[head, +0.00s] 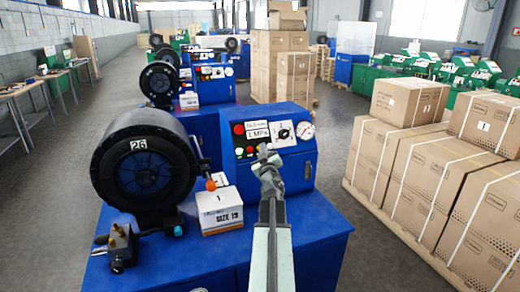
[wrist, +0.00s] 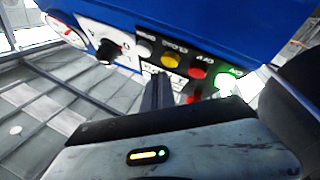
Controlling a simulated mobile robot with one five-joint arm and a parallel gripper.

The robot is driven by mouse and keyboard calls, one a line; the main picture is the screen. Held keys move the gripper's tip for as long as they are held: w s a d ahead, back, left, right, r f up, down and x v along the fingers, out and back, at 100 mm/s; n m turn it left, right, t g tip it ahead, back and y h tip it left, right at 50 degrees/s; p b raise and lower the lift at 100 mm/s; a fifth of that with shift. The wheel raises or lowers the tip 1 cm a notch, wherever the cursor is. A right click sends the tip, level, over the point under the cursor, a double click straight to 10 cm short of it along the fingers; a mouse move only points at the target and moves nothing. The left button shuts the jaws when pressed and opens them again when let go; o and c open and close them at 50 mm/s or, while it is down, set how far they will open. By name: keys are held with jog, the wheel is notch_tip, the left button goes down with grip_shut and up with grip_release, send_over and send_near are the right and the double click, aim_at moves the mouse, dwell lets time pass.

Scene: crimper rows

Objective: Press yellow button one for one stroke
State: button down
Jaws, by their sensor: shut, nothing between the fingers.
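The blue control panel (head: 307,162) of the nearest crimper faces me in the head view. In the wrist view the panel (wrist: 225,25) is tilted and shows a row of buttons. A yellow button (wrist: 171,60) sits between a grey button (wrist: 143,47) and a red button (wrist: 197,72). My gripper (head: 264,152) is in front of the panel's lower middle in the head view and hides part of the button row. In the wrist view my gripper (wrist: 164,76) is shut and empty, its tips just below the yellow button. I cannot tell whether they touch the panel.
A green lit button (wrist: 225,80), a black knob (wrist: 107,50) and a gauge (wrist: 66,28) flank the row. Stacked cartons (head: 430,180) stand right.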

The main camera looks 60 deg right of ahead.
dwell(0.7)
jog(key=shift+w+d+f, duration=0.25)
jog(key=shift+w+d+f+b, duration=0.25)
jog(key=shift+w+b, duration=0.05)
jog(key=shift+b, duration=0.2)
dwell(0.8)
jog(key=shift+s+a+r+p, duration=0.5)
jog(key=shift+s+p, duration=0.05)
jog(key=s+a+r+p, duration=0.2)
jog(key=s, duration=0.1)
jog(key=shift+s+a+r+p, duration=0.2)
jog(key=shift+a+r+p, duration=0.05)
jog(key=shift+r+p, duration=0.15)
dwell(0.3)
dwell(1.0)
